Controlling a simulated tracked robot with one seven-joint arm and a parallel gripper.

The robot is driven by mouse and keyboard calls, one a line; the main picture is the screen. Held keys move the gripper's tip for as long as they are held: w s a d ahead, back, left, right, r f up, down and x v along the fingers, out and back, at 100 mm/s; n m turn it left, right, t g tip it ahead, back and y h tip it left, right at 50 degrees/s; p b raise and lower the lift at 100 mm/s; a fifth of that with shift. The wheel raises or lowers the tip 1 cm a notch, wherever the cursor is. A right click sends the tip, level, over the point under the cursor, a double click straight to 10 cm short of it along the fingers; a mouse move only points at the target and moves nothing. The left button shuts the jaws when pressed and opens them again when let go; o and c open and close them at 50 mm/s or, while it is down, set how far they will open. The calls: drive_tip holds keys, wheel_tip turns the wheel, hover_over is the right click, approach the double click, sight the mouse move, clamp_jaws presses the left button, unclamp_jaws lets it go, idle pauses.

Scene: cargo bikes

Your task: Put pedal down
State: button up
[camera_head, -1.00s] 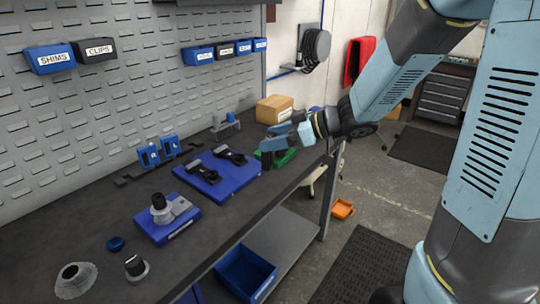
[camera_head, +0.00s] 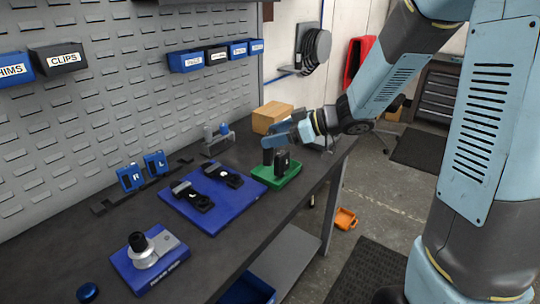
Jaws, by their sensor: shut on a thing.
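My gripper (camera_head: 274,155) is over the green tray (camera_head: 291,177) near the bench's front edge. It is shut on a small black thing, which looks like a pedal (camera_head: 283,162), standing upright at the tray. I cannot tell whether the pedal touches the tray floor. Two more black pedal-like parts (camera_head: 219,174) lie on the blue mat (camera_head: 210,219) to the left of the tray.
A cardboard box (camera_head: 271,118) stands behind my gripper. A small grey stand (camera_head: 219,139) is behind the mat. Blue R and L holders (camera_head: 142,171) stand at the back. A blue block with a grey fitting (camera_head: 150,258) is at front left. Dark bench top is bare between them.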

drive_tip(key=w, duration=0.2)
drive_tip(key=w+f, duration=0.2)
drive_tip(key=w, duration=0.1)
drive_tip(key=shift+w+a+f, duration=0.25)
drive_tip(key=shift+w+a, duration=0.05)
drive_tip(key=shift+a, duration=0.1)
drive_tip(key=w+f, duration=0.5)
drive_tip(key=f, duration=0.4)
drive_tip(key=shift+w+a, duration=0.15)
drive_tip(key=shift+a, duration=0.2)
drive_tip(key=shift+f, duration=0.15)
drive_tip(key=o, duration=1.2)
drive_tip(key=shift+c, duration=0.2)
